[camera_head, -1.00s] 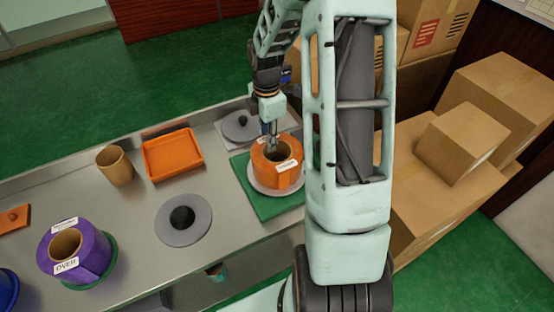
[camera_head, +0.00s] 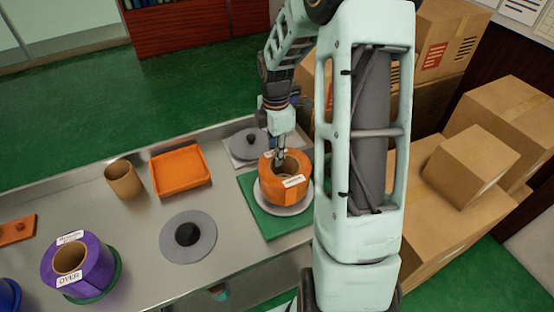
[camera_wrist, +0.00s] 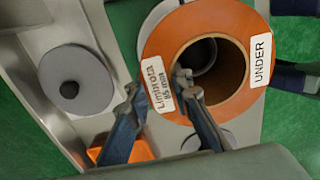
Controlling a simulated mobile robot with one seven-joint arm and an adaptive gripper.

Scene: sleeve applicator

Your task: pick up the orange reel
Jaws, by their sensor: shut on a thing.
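The orange reel (camera_head: 270,194) has a brown hollow core and white labels; one reads "UNDER" in the wrist view (camera_wrist: 222,22). It is upright over a pale round plate (camera_head: 284,210) on a green square mat (camera_head: 252,208). A little of the plate shows below the reel; I cannot tell for sure whether the reel is clear of it. My gripper (camera_wrist: 158,88) is shut on the reel's wall, one finger inside the core and the other outside it. In the head view my gripper (camera_head: 281,158) reaches down from above.
Left of the mat are a grey disc with a black knob (camera_head: 203,251), an orange tray (camera_head: 180,171), a brown cup (camera_head: 123,180) and a purple reel (camera_head: 92,270). Another grey knobbed disc (camera_head: 246,146) lies behind the reel. Cardboard boxes (camera_head: 420,185) stand right.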

